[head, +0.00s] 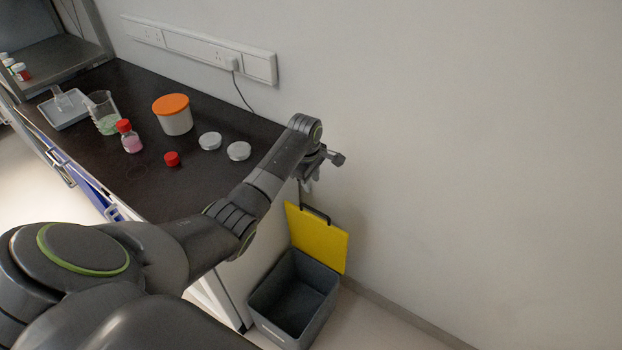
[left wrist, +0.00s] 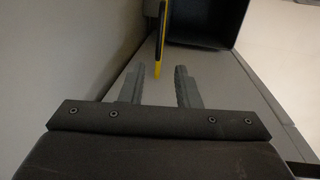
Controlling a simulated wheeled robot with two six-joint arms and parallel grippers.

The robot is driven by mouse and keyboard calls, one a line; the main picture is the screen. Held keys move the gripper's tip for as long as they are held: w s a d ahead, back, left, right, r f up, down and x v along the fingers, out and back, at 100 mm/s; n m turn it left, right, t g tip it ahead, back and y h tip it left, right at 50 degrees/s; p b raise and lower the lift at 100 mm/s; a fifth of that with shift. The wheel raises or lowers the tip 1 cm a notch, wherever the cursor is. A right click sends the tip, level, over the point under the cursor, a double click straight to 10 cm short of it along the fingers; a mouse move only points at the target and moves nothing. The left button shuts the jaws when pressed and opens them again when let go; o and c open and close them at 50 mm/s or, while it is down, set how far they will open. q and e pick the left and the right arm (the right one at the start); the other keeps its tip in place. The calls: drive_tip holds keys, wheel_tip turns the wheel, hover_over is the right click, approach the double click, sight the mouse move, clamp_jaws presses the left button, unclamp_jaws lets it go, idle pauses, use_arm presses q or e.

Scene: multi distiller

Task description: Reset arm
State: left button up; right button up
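My left arm reaches across the head view from the lower left. My left gripper (head: 308,182) hangs near the wall, past the right end of the dark bench (head: 240,118) and above the open bin. In the left wrist view the two fingers of my left gripper (left wrist: 158,78) stand apart with nothing held between them. The yellow lid (left wrist: 162,40) shows beyond the fingertips, edge on. My right gripper is in neither view.
The grey bin (head: 275,325) stands on the floor with its yellow lid (head: 318,240) raised.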

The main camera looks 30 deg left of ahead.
use_arm(q)
drive_tip(key=shift+f, duration=0.1)
drive_tip(key=s+a+f+m+y, duration=0.1)
drive_tip(key=s+f+m, duration=0.3)
drive_tip(key=s+f, duration=0.85)
drive_tip(key=s+a+f+m, duration=0.1)
drive_tip(key=s+f+m, duration=0.3)
drive_tip(key=s+f, duration=0.9)
drive_tip(key=s+d+f+m, duration=0.1)
drive_tip(key=s+f+m, duration=0.2)
drive_tip(key=s, duration=0.6)
drive_tip(key=s+d+f+m, duration=0.1)
drive_tip(key=s+f+m, duration=0.2)
drive_tip(key=s+f, duration=0.3)
drive_tip(key=s+d+f+m, duration=0.2)
drive_tip(key=s+f, duration=0.2)
drive_tip(key=s, duration=1)
drive_tip(key=shift+f+m, duration=0.4)
drive_tip(key=shift+w, duration=0.1)
